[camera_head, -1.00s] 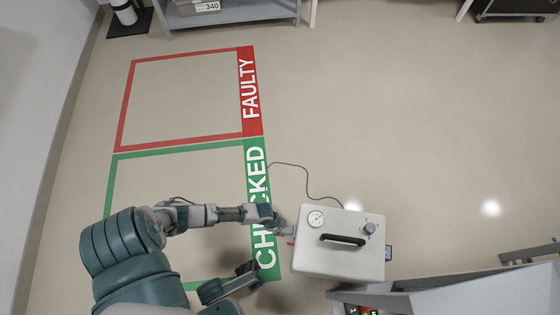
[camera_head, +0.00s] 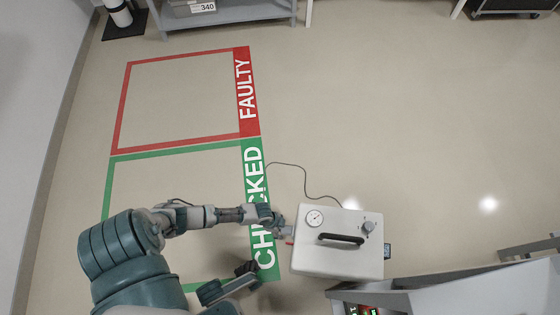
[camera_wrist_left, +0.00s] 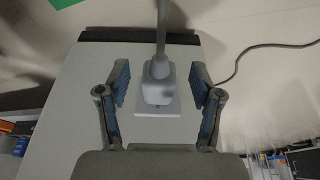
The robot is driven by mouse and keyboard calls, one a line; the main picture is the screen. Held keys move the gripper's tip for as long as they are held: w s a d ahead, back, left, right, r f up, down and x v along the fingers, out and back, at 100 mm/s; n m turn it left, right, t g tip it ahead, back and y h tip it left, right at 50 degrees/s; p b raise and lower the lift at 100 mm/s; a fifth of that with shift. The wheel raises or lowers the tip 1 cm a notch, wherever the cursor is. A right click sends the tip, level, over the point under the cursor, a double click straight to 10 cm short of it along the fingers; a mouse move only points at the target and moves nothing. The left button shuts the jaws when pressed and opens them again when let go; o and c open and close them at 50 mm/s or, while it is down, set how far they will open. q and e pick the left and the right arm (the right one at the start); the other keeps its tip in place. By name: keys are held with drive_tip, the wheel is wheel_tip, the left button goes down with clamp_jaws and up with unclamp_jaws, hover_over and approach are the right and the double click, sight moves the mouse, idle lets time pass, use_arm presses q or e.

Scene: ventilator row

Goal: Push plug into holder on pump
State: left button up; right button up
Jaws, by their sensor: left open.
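The pump (camera_head: 338,262) is a pale box with a black handle, a round gauge and a knob, standing on the floor right of the green-framed area. My left gripper (camera_head: 281,228) is at its left side. In the left wrist view my left gripper (camera_wrist_left: 159,100) is open, one finger on each side of the grey plug (camera_wrist_left: 157,86), with visible gaps on both sides. The plug sits at the pale square holder (camera_wrist_left: 158,108) on the pump's side; how deep it sits cannot be told.
A thin dark cable (camera_head: 307,181) runs over the floor behind the pump. A grey cart-like unit (camera_head: 465,290) with a lit display is close at the lower right. A grey shelf (camera_head: 230,14) stands at the back. The floor at right centre is clear.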

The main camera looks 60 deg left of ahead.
use_arm(q)
drive_tip(key=shift+s+a+r, duration=0.1)
drive_tip(key=shift+a+r, duration=0.1)
drive_tip(key=shift+r, duration=0.2)
drive_tip(key=v, duration=1.1)
drive_tip(key=shift+d, duration=0.15)
